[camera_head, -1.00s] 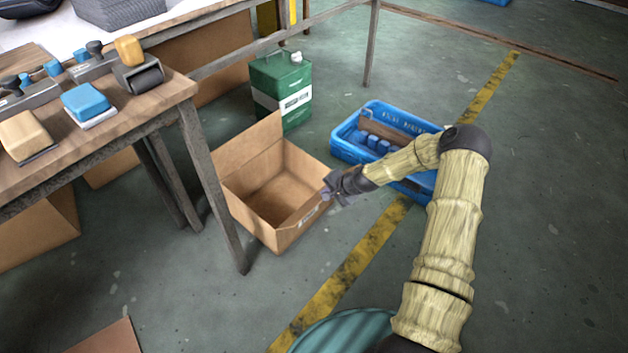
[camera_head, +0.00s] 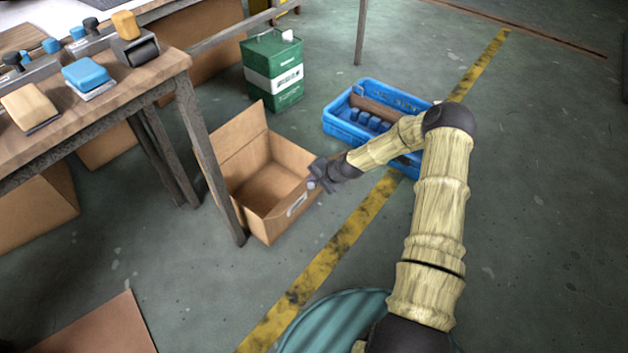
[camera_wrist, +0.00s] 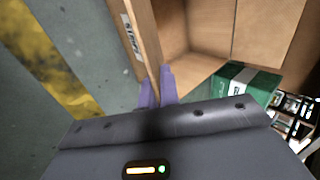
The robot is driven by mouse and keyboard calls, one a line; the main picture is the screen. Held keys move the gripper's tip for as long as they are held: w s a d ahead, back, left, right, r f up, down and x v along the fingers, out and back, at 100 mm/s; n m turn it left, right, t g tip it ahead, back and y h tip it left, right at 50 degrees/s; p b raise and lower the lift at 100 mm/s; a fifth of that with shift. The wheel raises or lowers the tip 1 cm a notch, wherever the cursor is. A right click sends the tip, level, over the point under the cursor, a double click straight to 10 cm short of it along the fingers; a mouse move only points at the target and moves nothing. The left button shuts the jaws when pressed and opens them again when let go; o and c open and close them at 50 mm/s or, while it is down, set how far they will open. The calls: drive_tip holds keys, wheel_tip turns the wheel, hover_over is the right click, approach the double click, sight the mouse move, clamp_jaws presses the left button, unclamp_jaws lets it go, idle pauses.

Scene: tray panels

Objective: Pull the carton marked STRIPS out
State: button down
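The carton marked STRIPS (camera_head: 273,226) is an open, empty-looking brown cardboard box on the floor, partly behind the table leg, with one flap standing up at its back. Its white label shows on the outer face and reads STRIPS in the wrist view (camera_wrist: 131,36). My gripper (camera_head: 316,180) is at the carton's right-hand upper edge. In the wrist view its two purple fingers (camera_wrist: 157,86) stand close together, one on each side of the carton wall, shut on it. The fingertips' contact is partly hidden.
A wooden table (camera_head: 105,105) with trays and blocks stands left, its leg close to the carton. A green can (camera_head: 274,87) stands behind; a blue crate (camera_head: 345,131) lies right. A brown panel (camera_head: 105,328) lies at front left.

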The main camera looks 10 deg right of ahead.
drive_tip(key=shift+w+d, duration=0.7)
drive_tip(key=shift+d, duration=0.25)
drive_tip(key=c, duration=1.9)
unclamp_jaws()
drive_tip(key=shift+w, duration=0.1)
drive_tip(key=o, duration=0.3)
drive_tip(key=shift+a, duration=0.2)
drive_tip(key=shift+o, duration=0.2)
drive_tip(key=shift+d, duration=0.1)
drive_tip(key=shift+d, duration=0.15)
drive_tip(key=p+v, duration=0.7)
drive_tip(key=v, duration=1)
